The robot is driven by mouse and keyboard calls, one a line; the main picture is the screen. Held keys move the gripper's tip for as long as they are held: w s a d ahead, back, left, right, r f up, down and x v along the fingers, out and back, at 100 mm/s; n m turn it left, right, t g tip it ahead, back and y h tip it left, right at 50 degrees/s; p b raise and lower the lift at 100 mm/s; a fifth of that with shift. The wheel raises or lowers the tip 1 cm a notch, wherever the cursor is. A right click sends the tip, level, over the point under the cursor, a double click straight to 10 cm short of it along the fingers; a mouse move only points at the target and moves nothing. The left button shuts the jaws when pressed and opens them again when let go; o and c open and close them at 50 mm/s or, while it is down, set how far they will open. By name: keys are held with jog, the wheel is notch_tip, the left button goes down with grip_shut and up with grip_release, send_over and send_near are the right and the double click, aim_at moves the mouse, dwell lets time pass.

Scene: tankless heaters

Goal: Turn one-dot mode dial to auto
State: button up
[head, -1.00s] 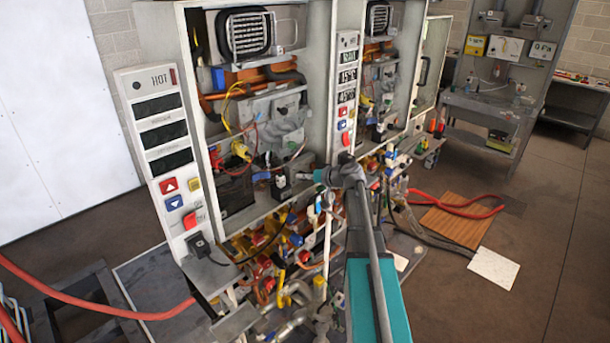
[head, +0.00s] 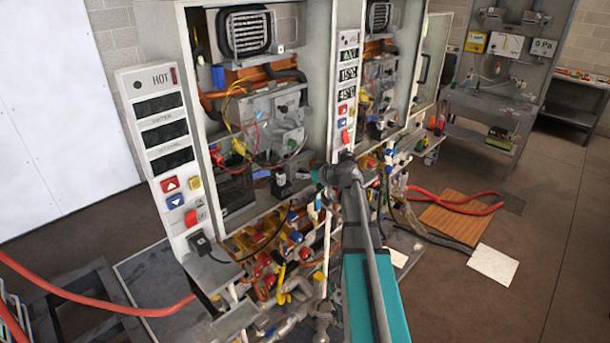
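Two open heater cabinets stand side by side. A similar grey box (head: 382,72) sits in the right cabinet. Dots and mode labels are too small to read, so I cannot tell which dial has one dot or where it points.
A left panel (head: 160,150) has dark displays and buttons; the right panel (head: 346,85) has lit displays. Pipes and valves (head: 270,260) crowd below the cabinets. Red hoses (head: 100,310) cross the floor. Open floor (head: 540,220) lies to the right.

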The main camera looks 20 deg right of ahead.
jog(key=shift+o, duration=0.7)
